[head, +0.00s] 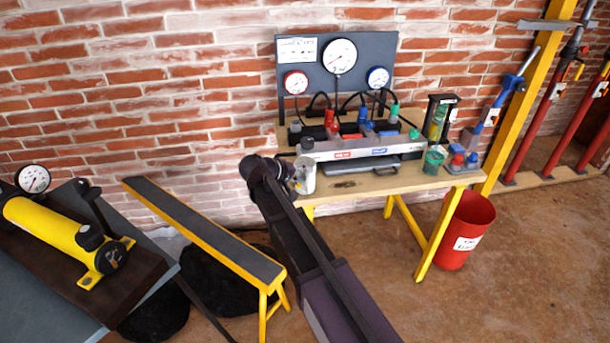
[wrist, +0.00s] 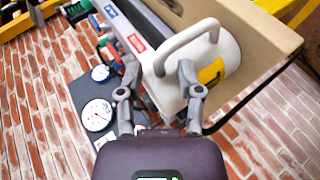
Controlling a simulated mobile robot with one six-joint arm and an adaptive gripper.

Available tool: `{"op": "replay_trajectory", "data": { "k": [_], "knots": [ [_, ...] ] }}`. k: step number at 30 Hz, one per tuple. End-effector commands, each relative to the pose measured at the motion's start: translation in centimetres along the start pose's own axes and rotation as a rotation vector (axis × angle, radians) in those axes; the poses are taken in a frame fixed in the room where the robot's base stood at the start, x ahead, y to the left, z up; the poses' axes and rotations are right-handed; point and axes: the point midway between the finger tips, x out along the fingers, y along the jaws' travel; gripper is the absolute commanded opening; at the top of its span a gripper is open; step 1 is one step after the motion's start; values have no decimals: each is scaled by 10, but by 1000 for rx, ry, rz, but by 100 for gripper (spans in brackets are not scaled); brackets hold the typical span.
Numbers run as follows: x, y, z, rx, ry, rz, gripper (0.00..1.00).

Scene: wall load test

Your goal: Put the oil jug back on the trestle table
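The oil jug (head: 306,176) is white with a loop handle and stands at the left end of the trestle table (head: 345,190). In the wrist view the jug (wrist: 222,56) fills the space just past my fingers, with a yellow label on its side. My gripper (wrist: 158,75) has its two fingers spread apart. One finger overlaps the jug's front and the other is near its edge; contact is unclear. In the head view my gripper (head: 290,178) is beside the jug and partly hides it.
A gauge panel (head: 365,70) and a bench rig (head: 360,147) stand behind the jug. Small bottles and a green cup (head: 433,162) are to the right. A red bucket (head: 466,230) is below. A narrow trestle (head: 205,228) and a yellow pump (head: 55,232) are at left.

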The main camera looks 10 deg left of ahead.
Motion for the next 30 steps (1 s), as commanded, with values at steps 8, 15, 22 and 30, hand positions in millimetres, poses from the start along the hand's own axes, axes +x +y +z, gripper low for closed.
{"op": "replay_trajectory", "data": {
  "k": [8,15,22,30],
  "knots": [
    [0,0,0,0,0,0,49],
    [-4,4,-1,0,1,0,49],
    [-30,6,-1,0,2,0,49],
    [-73,6,-2,-1,2,0,49]
  ]
}}
